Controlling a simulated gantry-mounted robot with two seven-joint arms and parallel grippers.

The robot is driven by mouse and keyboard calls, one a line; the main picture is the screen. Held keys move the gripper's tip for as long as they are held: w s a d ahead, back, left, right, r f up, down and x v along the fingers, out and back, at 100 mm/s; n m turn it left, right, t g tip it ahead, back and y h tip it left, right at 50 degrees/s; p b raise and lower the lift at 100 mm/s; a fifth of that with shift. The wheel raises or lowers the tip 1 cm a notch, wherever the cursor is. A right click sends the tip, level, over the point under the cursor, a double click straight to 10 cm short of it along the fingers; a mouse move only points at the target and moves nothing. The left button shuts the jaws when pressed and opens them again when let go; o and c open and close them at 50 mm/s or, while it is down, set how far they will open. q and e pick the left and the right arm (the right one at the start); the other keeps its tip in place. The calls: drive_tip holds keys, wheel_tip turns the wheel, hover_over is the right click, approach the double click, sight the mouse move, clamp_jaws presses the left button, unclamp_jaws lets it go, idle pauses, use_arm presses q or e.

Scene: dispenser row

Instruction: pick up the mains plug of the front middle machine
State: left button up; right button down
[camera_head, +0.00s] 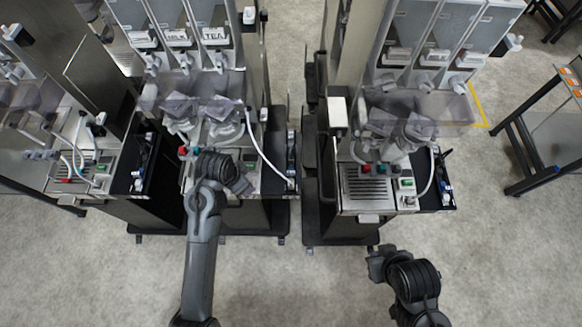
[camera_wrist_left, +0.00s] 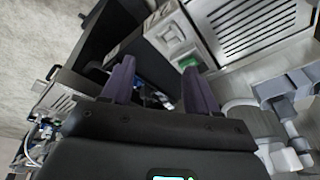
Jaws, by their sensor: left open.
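The middle machine (camera_head: 222,120) stands left of centre in the head view. A white cable (camera_head: 262,150) runs down its right side to a narrow dark side holder (camera_head: 292,160), where small blue and white parts show. I cannot clearly make out the mains plug. My left gripper (camera_head: 240,182) is over the machine's front edge, left of that holder. In the left wrist view its two purple-grey fingers (camera_wrist_left: 160,88) are apart, with dark panels and small bluish parts beyond them. My right gripper (camera_head: 378,262) is in front of the right machine, away from the cable; its fingers are unclear.
The right machine (camera_head: 375,190) and the left machine (camera_head: 85,165) flank the middle one. The middle machine's drip grate (camera_wrist_left: 250,22) and green switch (camera_wrist_left: 188,62) show close by in the wrist view. A side table (camera_head: 548,130) stands at far right. The front floor (camera_head: 280,285) is clear.

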use_arm(q)
drive_tip(key=w+d+m+h+b, duration=0.1)
drive_tip(key=w+d+m+b, duration=0.25)
drive_tip(key=w+d, duration=0.3)
drive_tip(key=m+b, duration=0.2)
drive_tip(key=m, duration=0.2)
approach(291, 158)
drive_tip(key=shift+g, duration=0.4)
drive_tip(key=shift+w+x, duration=0.15)
drive_tip(key=shift+x, duration=2)
drive_tip(key=shift+w+x, duration=0.15)
drive_tip(key=shift+x, duration=2)
drive_tip(key=shift+r, duration=0.1)
use_arm(e)
wheel_tip(291, 158, down, 7)
drive_tip(key=shift+f, duration=0.2)
use_arm(q)
drive_tip(key=shift+c, duration=0.2)
use_arm(e)
drive_tip(key=shift+d, duration=0.1)
use_arm(q)
clamp_jaws()
